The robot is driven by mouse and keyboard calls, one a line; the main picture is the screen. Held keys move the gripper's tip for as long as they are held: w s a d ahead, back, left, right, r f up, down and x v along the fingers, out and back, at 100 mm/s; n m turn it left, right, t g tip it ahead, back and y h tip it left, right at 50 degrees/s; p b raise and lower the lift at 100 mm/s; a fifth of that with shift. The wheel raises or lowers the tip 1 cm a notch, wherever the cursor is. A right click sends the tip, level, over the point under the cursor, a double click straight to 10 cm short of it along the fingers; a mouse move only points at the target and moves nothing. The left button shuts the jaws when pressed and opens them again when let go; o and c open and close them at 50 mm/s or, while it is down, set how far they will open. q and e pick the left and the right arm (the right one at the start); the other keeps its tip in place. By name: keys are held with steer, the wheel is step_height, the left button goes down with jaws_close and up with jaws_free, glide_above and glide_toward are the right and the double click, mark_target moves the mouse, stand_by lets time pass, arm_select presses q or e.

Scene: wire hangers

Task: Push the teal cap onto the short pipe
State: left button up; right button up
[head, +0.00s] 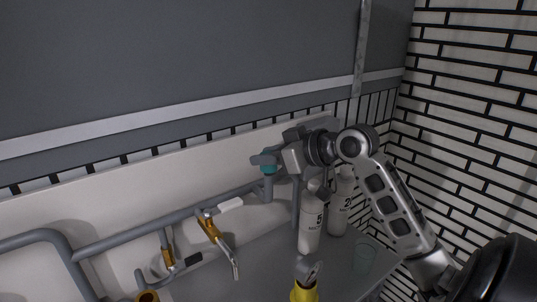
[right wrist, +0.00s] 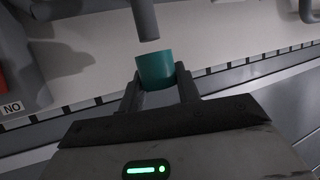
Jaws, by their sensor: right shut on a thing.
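The teal cap (head: 269,168) is between the fingers of my right gripper (head: 264,160), which is shut on it. In the right wrist view the cap (right wrist: 155,70) sits between both fingertips (right wrist: 158,88). The short grey pipe (head: 268,188) stands upright directly below the cap in the head view. In the right wrist view the pipe's end (right wrist: 146,22) is close to the cap's rim, a little to the left of its middle, with a small gap showing. My left gripper is out of view.
White bottles (head: 311,222) stand right of the pipe, below my right arm. Grey pipework (head: 150,232) with brass fittings (head: 209,227) runs to the left. A yellow object (head: 303,292) is at the bottom edge. A tiled wall (head: 470,120) bounds the right side.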

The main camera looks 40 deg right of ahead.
stand_by(0.4)
stand_by(0.5)
steer(key=shift+p, duration=0.5)
stand_by(0.5)
steer(key=shift+f, duration=0.2)
stand_by(0.3)
steer(key=shift+f, duration=0.35)
steer(key=shift+f, duration=0.2)
